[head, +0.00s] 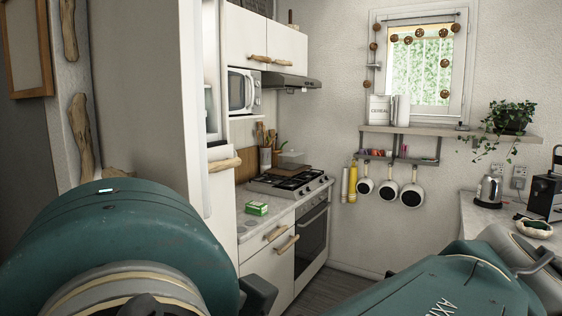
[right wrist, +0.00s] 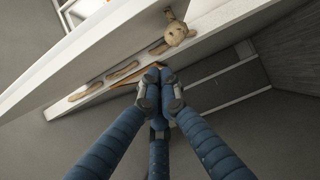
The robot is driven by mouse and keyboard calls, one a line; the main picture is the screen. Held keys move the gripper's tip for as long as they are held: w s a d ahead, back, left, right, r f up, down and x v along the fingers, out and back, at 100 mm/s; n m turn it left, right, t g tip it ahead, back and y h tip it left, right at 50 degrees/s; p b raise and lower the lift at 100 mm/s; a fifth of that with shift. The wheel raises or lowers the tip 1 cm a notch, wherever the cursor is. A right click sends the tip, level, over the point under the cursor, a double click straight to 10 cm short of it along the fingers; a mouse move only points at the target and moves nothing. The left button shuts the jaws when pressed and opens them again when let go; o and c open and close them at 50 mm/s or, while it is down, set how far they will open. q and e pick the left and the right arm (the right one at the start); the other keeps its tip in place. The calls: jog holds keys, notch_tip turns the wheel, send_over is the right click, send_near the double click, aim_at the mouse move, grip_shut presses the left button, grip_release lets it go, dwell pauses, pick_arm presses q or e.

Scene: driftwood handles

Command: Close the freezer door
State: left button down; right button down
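A tall white fridge-freezer unit stands at the left in the head view. A white door (head: 150,90) on it stands open towards me, and a narrow strip of the interior (head: 212,112) shows beyond its edge. Below is a front with a driftwood handle (head: 224,164). I cannot tell for certain which door is the freezer's. In the right wrist view, my right gripper (right wrist: 159,76) has its blue fingers together with nothing visible between them. It is near a white edge carrying driftwood handles (right wrist: 122,71); contact cannot be told. My left gripper is not visible.
A kettle (head: 488,191) stands on the right counter. Dark floor (head: 335,290) shows between. My arms cover the lower foreground.

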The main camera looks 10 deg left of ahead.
jog(key=p+x, duration=0.2)
jog(key=x, duration=0.1)
jog(key=d+p+x, duration=0.1)
jog(key=p+x, duration=0.1)
jog(key=x, duration=0.2)
jog(key=w+p+x, duration=0.1)
jog(key=p+x, duration=0.1)
jog(key=x, duration=0.1)
jog(key=shift+w+d+r+p, duration=0.1)
jog(key=shift+w+r+p, duration=0.2)
jog(key=shift+p, duration=0.05)
jog(key=shift+w+d+f, duration=0.25)
jog(key=shift+w+d, duration=0.2)
jog(key=shift+d, duration=0.1)
jog(key=shift+a, duration=0.1)
